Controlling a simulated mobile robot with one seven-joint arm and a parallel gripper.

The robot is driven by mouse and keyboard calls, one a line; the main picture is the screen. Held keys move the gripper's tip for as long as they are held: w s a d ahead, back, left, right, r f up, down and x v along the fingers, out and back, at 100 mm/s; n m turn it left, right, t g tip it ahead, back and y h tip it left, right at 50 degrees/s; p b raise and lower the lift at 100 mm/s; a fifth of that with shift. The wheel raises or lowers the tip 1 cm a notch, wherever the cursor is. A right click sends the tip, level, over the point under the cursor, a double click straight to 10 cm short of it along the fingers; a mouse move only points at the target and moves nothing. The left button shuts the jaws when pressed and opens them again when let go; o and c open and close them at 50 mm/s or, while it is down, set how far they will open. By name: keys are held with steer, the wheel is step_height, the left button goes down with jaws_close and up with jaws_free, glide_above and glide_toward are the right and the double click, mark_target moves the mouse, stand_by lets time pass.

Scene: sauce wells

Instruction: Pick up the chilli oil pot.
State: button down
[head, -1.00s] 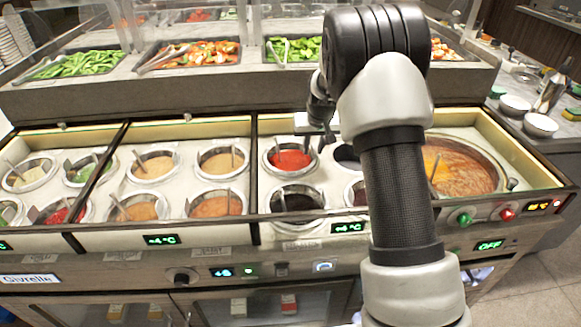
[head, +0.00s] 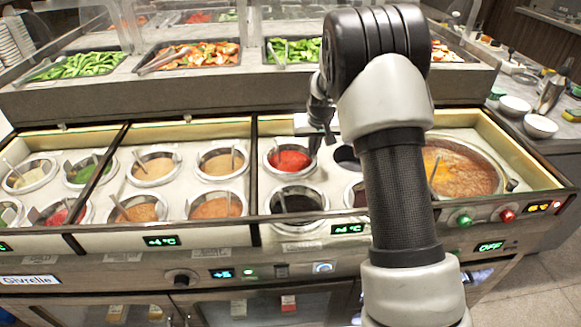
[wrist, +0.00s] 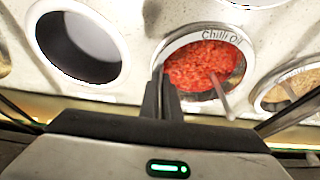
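The chilli oil pot (head: 271,163) is a round metal well of red sauce in the back row of the middle-right section. In the wrist view the chilli oil pot (wrist: 160,60) bears the label "Chilli Oil" on its rim, with a spoon handle leaning out. My gripper (head: 323,148) is low at the pot's right side in the head view. In the wrist view the two dark fingers of my gripper (wrist: 161,82) are close together over the near-left rim, shut on it with one finger on each side. The pot sits in its hole. The fingertips' lower ends are hidden.
An empty dark hole (wrist: 78,48) lies beside the pot. A dark sauce pot (head: 296,201) stands in front of it. Other sauce pots (head: 222,162) are to the left, a large soup pot (head: 462,170) to the right. The food-tray shelf (head: 200,98) rises behind.

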stand_by(0.7)
steer(key=shift+w+r, duration=0.2)
steer(key=shift+r, duration=0.55)
step_height(320, 180, up, 17)
steer(key=p, duration=0.3)
steer(key=shift+s, duration=0.1)
steer(key=shift+r+p, duration=0.1)
steer(key=shift+p, duration=0.2)
steer(key=shift+r+p, duration=0.85)
steer(key=shift+r, duration=0.1)
steer(key=shift+d, duration=0.1)
